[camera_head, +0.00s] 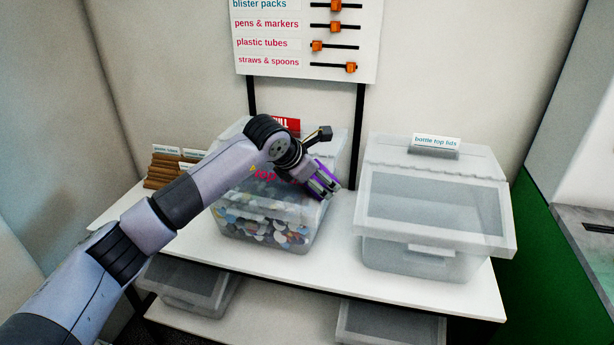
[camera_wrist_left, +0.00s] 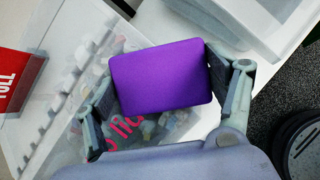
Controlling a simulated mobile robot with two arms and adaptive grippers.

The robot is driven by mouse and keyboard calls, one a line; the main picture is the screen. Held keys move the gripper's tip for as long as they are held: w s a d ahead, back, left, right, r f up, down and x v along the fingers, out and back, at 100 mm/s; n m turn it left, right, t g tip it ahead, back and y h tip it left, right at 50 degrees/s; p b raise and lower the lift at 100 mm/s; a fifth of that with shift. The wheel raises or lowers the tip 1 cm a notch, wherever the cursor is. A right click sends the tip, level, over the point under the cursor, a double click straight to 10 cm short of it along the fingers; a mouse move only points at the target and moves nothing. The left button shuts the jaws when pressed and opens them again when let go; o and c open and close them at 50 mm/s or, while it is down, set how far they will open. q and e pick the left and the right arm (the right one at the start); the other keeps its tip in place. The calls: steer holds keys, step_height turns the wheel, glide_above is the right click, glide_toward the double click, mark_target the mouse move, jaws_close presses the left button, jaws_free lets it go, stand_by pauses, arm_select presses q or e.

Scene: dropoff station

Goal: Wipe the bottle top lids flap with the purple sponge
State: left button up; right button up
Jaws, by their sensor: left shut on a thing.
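My left gripper (camera_head: 322,188) is shut on the purple sponge (camera_head: 326,168), above the right side of the filled bin. In the left wrist view the purple sponge (camera_wrist_left: 160,76) sits flat between both fingers of the left gripper (camera_wrist_left: 165,85). The filled clear bin (camera_head: 262,236) holds many coloured lids. Its flap (camera_head: 240,172) carries pink-red lettering, partly hidden by my arm; the lettering also shows in the left wrist view below the sponge. I cannot tell whether the sponge touches the flap. My right gripper is not in view.
An empty-looking clear bin (camera_head: 420,258) labelled "bottle top lids" (camera_head: 436,141) stands to the right. A slider board (camera_head: 305,40) stands behind; more bins sit on the lower shelf.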

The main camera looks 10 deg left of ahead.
arm_select(q)
steer(key=shift+s+d+f, duration=0.1)
steer(key=shift+d+f, duration=0.05)
steer(key=shift+d, duration=0.05)
steer(key=shift+a+b, duration=0.35)
steer(key=shift+a, duration=0.2)
steer(key=shift+w+a+b, duration=0.2)
steer(key=shift+a+b, duration=0.1)
steer(key=shift+a, duration=1.45)
steer(key=shift+w+a+b, duration=0.2)
steer(key=shift+a+b, duration=0.05)
steer(key=shift+a, duration=1.45)
steer(key=shift+r, duration=0.2)
steer(key=r, duration=0.1)
steer(key=s+r+p, duration=0.1)
steer(key=r+p, duration=0.1)
steer(key=r, duration=0.1)
steer(key=shift+s, duration=0.25)
steer(key=shift+s+r+p, duration=0.3)
steer(key=shift+s+r, duration=0.1)
steer(key=shift+r, duration=0.35)
steer(key=shift+s+a+r+p, duration=0.1)
steer(key=shift+s+r+p, duration=0.2)
steer(key=shift+r, duration=0.4)
steer(key=shift+s+r+p, duration=0.3)
steer(key=shift+r, duration=0.4)
